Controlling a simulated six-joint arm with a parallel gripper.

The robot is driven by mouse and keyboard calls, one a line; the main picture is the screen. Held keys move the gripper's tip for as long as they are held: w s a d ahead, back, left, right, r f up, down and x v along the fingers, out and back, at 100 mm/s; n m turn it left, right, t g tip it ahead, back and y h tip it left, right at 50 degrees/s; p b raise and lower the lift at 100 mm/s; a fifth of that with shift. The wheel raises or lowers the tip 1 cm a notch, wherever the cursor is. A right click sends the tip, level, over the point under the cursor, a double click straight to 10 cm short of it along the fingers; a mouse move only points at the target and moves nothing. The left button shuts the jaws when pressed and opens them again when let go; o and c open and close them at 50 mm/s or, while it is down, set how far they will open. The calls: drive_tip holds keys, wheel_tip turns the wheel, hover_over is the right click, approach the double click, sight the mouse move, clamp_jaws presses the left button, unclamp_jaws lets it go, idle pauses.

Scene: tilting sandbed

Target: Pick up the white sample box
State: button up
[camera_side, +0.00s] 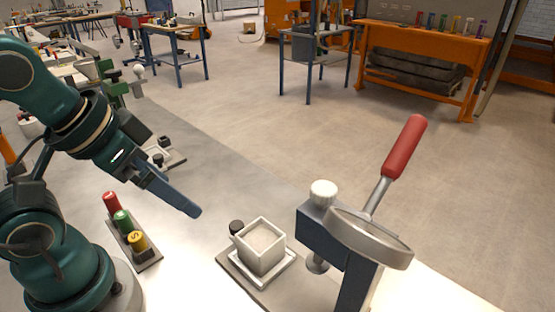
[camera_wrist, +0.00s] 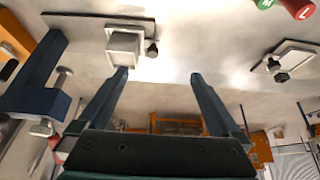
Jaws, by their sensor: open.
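The white sample box (camera_side: 262,262) is a small square box with an open top and a pale fill. It sits upright on a white-rimmed grey plate (camera_side: 238,278) with a black knob at its back left corner. In the wrist view the box (camera_wrist: 124,60) shows at the upper left, just beyond the tip of the left finger. My gripper (camera_side: 190,209) is in the air to the left of the box, apart from it. In the wrist view its two fingers (camera_wrist: 160,75) are spread wide with nothing between them.
Red, green and yellow capped pieces (camera_side: 122,221) stand in a holder at the left. The bench between holder and box is clear.

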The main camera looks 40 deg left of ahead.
drive_tip(key=shift+r, duration=0.55)
wheel_tip(320, 180, up, 4)
drive_tip(key=n+g+h, duration=0.6)
drive_tip(key=n+h, duration=0.8)
drive_tip(key=n, duration=0.4)
hover_over(250, 231)
drive_tip(key=a, duration=0.2)
wheel_tip(250, 231, down, 16)
drive_tip(key=shift+a+r, duration=0.1)
drive_tip(key=shift+r, duration=0.05)
drive_tip(key=shift+f, duration=0.25)
drive_tip(key=shift+d+f, duration=0.15)
drive_tip(key=shift+d, duration=0.15)
drive_tip(key=shift+y, duration=0.3)
drive_tip(key=shift+x, duration=2.25)
